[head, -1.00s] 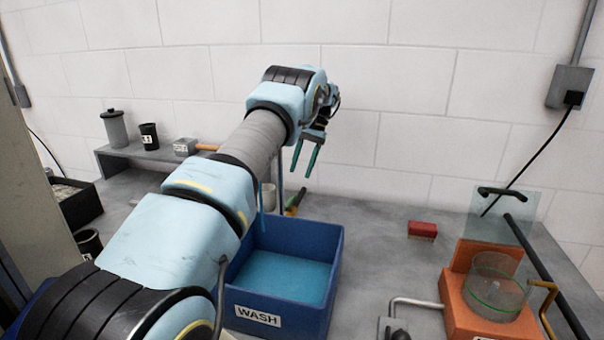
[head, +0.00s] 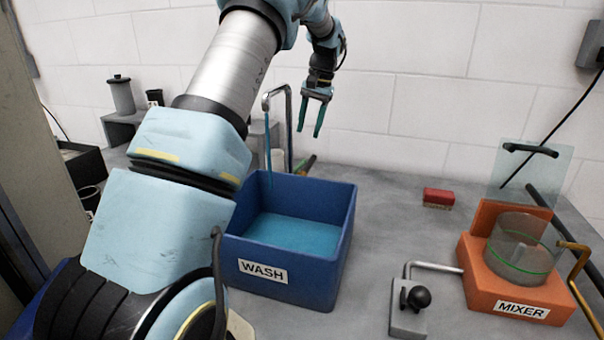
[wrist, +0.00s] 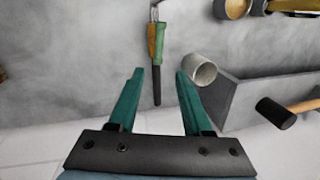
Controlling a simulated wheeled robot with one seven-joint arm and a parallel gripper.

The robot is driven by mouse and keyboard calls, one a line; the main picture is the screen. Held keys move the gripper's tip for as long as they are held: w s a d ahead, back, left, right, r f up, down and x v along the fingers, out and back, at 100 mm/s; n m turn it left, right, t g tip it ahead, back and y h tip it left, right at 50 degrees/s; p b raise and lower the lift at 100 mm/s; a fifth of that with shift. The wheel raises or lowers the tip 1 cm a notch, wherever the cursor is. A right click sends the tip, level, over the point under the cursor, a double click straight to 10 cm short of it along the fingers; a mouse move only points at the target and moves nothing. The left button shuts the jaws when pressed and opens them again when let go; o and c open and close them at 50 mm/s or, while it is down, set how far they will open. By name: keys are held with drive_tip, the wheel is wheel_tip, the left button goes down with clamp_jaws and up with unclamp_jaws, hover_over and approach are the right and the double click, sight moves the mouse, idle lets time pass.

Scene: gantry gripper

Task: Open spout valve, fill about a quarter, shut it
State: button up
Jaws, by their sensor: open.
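My gripper (head: 311,122) is open and empty, its teal fingers pointing down above the back right of the blue WASH tub (head: 330,255). In the wrist view, the open fingers (wrist: 160,75) have nothing between them. A bent metal spout (head: 289,120) stands behind the tub, and a thin blue stream (head: 268,145) hangs from it into the tub, which holds blue liquid (head: 295,235). A grey block with a black knob (head: 418,297) has a pipe (head: 432,266) reaching the orange MIXER base (head: 478,285). A clear vessel (head: 513,250) with a green line stands there; its fill is unclear.
A red brush (head: 438,197) lies on the bench. A clear shield (head: 520,180) with a black handle and a brass crank (head: 575,262) stand by the mixer. The wrist view shows a green-orange tool (wrist: 158,45), a cup (wrist: 201,70) and a mallet (wrist: 276,112).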

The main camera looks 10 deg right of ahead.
sight(301, 162)
drive_tip(key=shift+t+h, duration=0.3)
drive_tip(key=f, duration=0.3)
drive_tip(key=a+f+p, duration=0.1)
drive_tip(key=f, duration=0.3)
drive_tip(key=a+f+p, duration=0.1)
drive_tip(key=f, duration=0.2)
drive_tip(key=shift+a+f, duration=0.1)
drive_tip(key=shift+f, duration=0.25)
clamp_jaws()
